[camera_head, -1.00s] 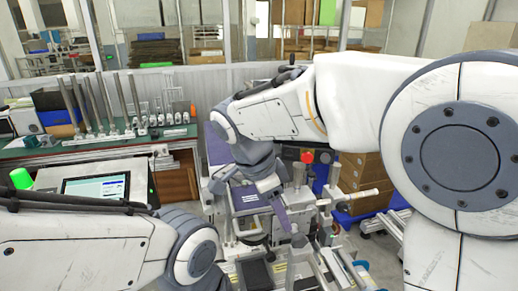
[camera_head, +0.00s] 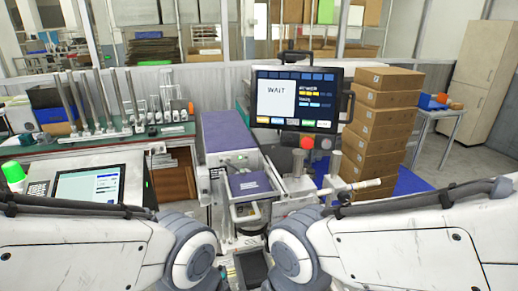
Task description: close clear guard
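The machine (camera_head: 228,140) stands in front of me with a long purple-topped body and a smaller purple-topped block (camera_head: 249,183) on its near side. Its screen (camera_head: 296,98) reads "WAIT". A red button (camera_head: 306,143) sits below the screen. I cannot make out the clear guard or whether it is open or shut. My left arm comes in from the lower left and my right arm from the lower right. Both grippers are out of view below the picture, so their state is hidden. The near part of the machine is partly hidden between my arms.
A tablet-like panel (camera_head: 88,185) with a green lamp (camera_head: 13,171) is at the left. A green bench (camera_head: 95,152) with upright metal posts stands behind it. Stacked cardboard boxes (camera_head: 385,120) stand at the right. A blue-topped table (camera_head: 440,112) is farther right.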

